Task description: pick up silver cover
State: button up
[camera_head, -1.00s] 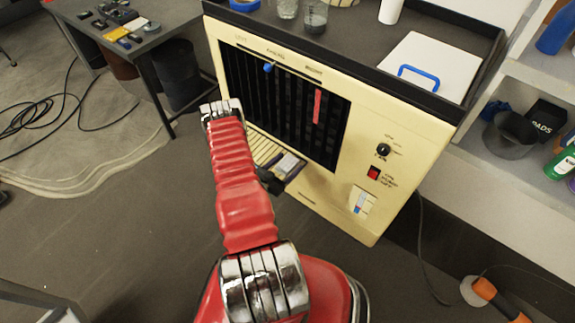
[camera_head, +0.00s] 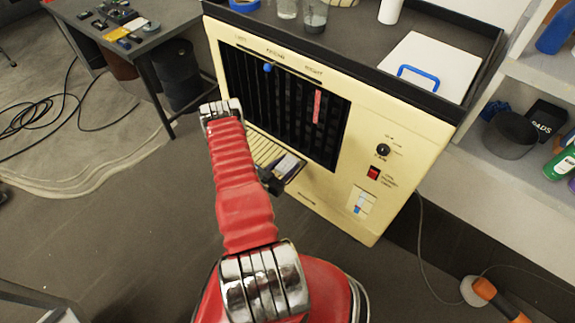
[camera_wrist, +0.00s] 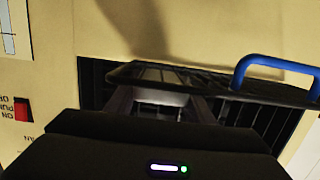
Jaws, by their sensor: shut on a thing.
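A slatted, pale silver-looking cover (camera_head: 266,152) stands out at the lower edge of the dark grille opening in the cream machine. My red arm hides its left part in the head view. My gripper (camera_head: 284,171) is at the right end of this cover, low in front of the machine. In the wrist view my gripper's grey fingers (camera_wrist: 160,101) are shut on the cover's edge. There the slatted cover (camera_wrist: 255,92) shows as a thin dark-edged panel, with the grille behind it. The exact grip contact is dark and hard to see.
The cream machine (camera_head: 375,120) has a knob, a red switch (camera_head: 373,173) and a white lid with a blue handle (camera_head: 418,72) on top. A blue handle (camera_wrist: 275,66) shows close by in the wrist view. A shelf stands right; a cluttered table (camera_head: 165,20) stands back left.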

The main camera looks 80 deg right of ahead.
aim_at(287, 164)
jog(key=shift+r, duration=0.1)
jog(key=shift+r, duration=4.9)
